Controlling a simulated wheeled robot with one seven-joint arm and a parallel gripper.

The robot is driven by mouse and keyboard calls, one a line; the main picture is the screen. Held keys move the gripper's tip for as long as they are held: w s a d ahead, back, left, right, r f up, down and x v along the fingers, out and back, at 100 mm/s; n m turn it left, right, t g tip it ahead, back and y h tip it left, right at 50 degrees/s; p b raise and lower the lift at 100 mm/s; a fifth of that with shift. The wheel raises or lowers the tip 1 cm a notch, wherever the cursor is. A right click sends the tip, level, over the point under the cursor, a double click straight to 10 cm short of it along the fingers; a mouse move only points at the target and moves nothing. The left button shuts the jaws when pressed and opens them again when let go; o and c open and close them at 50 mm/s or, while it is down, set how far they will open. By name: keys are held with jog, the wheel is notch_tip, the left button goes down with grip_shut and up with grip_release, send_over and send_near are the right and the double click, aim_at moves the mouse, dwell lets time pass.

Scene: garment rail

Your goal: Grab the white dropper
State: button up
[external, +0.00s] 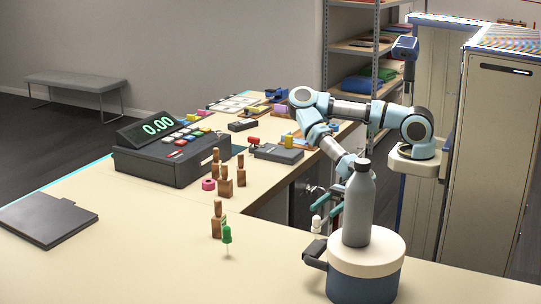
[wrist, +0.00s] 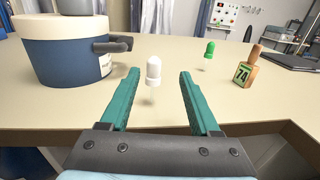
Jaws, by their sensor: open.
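The white dropper (wrist: 153,72) stands upright on the table, between and just beyond the tips of my open green jaws in the wrist view. My gripper (wrist: 158,75) is empty, and I see no contact with the dropper. In the external view the white dropper (external: 316,226) shows small, left of the grey bottle. My gripper (external: 322,199) is close to it there, partly hidden behind the bottle and pot.
A blue pot (wrist: 62,50) with a dark handle (wrist: 114,44) is close left of the dropper. A grey bottle (external: 358,205) stands on its lid. A green dropper (wrist: 209,49) and wooden stamp (wrist: 247,68) are to the right. Bare table (wrist: 195,62) lies between.

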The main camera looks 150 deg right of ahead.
aim_at(314, 221)
jog(key=shift+w+f+b, duration=0.35)
jog(key=shift+w+b, duration=0.55)
jog(key=shift+b, duration=0.15)
jog(key=shift+w+d+r+p, duration=0.1)
jog(key=shift+w+r+p, duration=0.1)
jog(key=shift+w+p, duration=0.25)
jog(key=shift+w+r+p, duration=0.2)
jog(key=shift+w+p, duration=0.05)
jog(key=shift+w, duration=0.4)
jog(key=w+p, duration=0.3)
jog(key=w, duration=0.2)
jog(key=shift+w+r, duration=0.1)
jog(key=shift+w, duration=0.35)
grip_shut()
